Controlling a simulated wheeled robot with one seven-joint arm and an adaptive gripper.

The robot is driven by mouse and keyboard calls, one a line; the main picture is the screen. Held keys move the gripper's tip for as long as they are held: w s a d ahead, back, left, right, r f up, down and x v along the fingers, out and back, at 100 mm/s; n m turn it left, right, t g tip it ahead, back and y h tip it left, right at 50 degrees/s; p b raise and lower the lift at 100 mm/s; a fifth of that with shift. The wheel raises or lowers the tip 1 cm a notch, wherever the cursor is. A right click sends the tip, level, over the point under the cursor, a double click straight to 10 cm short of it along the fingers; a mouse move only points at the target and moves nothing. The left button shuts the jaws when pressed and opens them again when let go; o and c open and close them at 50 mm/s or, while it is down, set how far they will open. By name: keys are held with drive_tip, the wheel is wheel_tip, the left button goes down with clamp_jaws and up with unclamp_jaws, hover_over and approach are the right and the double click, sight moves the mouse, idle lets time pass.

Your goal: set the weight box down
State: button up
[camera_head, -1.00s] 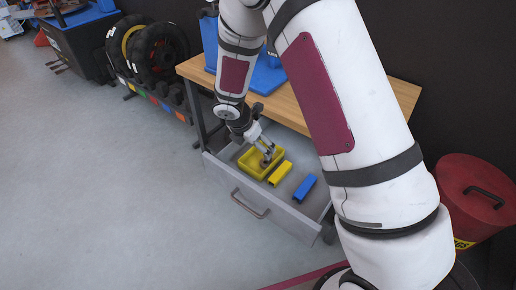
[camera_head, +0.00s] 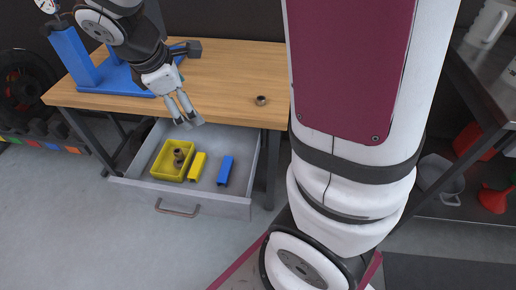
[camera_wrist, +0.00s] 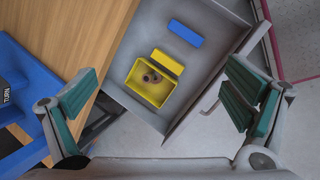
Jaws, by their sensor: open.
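An open yellow bin (camera_head: 157,170) sits in the pulled-out drawer (camera_head: 236,207). It holds small brown-grey metal parts (camera_head: 178,158). A yellow block-shaped box (camera_head: 198,166) lies close beside the bin, and a blue one (camera_head: 225,171) lies further right. I cannot tell which of these is the weight box. My gripper (camera_head: 188,117) is above the drawer near the table's front edge, open and empty. In the wrist view its fingers (camera_wrist: 163,100) are spread wide, with the bin (camera_wrist: 150,100), the yellow box (camera_wrist: 167,63) and the blue box (camera_wrist: 184,33) beyond and below them.
The wooden tabletop (camera_head: 230,75) carries a blue stand (camera_head: 75,60) at left and a small metal ring-like part (camera_head: 260,100) near its front edge. A dark shelf unit with red items (camera_head: 492,199) stands at right. The floor before the drawer is clear.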

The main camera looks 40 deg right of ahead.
drive_tip(key=s+a+r+m+y, duration=0.1)
drive_tip(key=s+m, duration=0.3)
drive_tip(key=s, duration=0.4)
drive_tip(key=s+a+r+m+y, duration=0.1)
drive_tip(key=s+r+m, duration=0.2)
drive_tip(key=s, duration=0.6)
drive_tip(key=s+a+r+m+y, duration=0.1)
drive_tip(key=s+r+m+y, duration=0.1)
drive_tip(key=s+m, duration=0.4)
drive_tip(key=s+r, duration=0.1)
drive_tip(key=s, duration=0.2)
drive_tip(key=shift+a+g, duration=0.25)
drive_tip(key=shift+g, duration=0.05)
wheel_tip(320, 180, up, 18)
drive_tip(key=t+p, duration=0.3)
drive_tip(key=p, duration=1.3)
